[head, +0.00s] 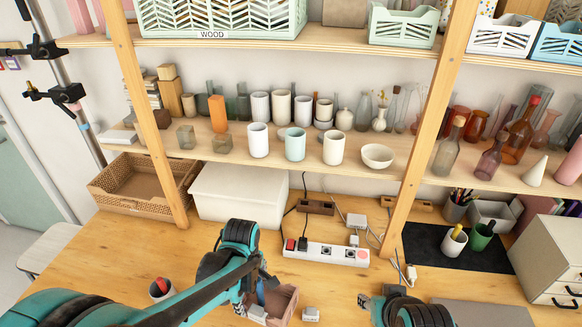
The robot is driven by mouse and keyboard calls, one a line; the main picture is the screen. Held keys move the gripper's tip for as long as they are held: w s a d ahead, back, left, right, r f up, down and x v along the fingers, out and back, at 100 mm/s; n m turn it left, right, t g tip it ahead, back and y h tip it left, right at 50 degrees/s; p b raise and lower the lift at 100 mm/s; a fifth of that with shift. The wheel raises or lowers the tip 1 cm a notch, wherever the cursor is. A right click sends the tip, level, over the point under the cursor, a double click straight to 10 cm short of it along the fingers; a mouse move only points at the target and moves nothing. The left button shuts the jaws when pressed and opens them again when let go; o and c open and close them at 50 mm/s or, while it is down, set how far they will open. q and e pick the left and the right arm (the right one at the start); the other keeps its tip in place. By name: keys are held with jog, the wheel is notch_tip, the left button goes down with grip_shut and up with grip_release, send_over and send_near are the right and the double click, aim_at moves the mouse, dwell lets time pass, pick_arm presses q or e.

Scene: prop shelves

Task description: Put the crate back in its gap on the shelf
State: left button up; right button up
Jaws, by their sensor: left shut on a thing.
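My left gripper (258,292) is low in the middle of the head view, over the wooden table. It is shut on a small open pinkish-brown crate (286,303), at the crate's left side. My arm hides part of the crate, and I cannot tell whether its bottom touches the table. The shelf (340,44) runs across the top, with a large mint crate labelled WOOD (212,34) and a smaller mint crate (402,40) on it.
A white power strip (325,253) with cables lies behind the held crate. A white bin (238,218) and woven basket (128,207) stand under the lower shelf. Cups and a bowl (377,157) crowd that shelf. Wooden posts (420,130) stand in front. A small grey block (311,314) lies nearby.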

pick_arm(q)
jog(key=w+a+f+m+b, duration=0.1)
jog(key=w+a+f+m, duration=0.3)
jog(key=m, duration=0.9)
jog(key=shift+w+a+f+m, duration=0.25)
jog(key=shift+a+f+m, duration=0.2)
jog(key=shift+a, duration=0.45)
